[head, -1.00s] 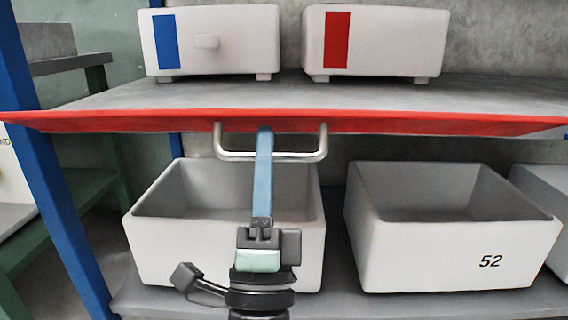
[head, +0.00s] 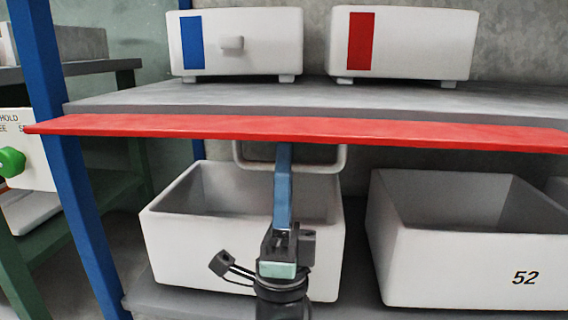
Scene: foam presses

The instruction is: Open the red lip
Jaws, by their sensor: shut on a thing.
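The red lip (head: 300,130) is a long red flap along the front edge of the upper shelf, with its broad face now showing as a sloping band. A pale U-shaped handle (head: 342,158) hangs below it, its top hidden by the lip. My gripper (head: 284,150) reaches up from below with blue fingers that end at the lip's underside, over the handle. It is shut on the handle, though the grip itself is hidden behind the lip.
On the grey upper shelf (head: 200,98) stand a white box with a blue stripe (head: 265,45) and one with a red stripe (head: 425,45). Below are an open bin (head: 190,245) behind my wrist and bin 52 (head: 450,265). A blue post (head: 75,200) stands left.

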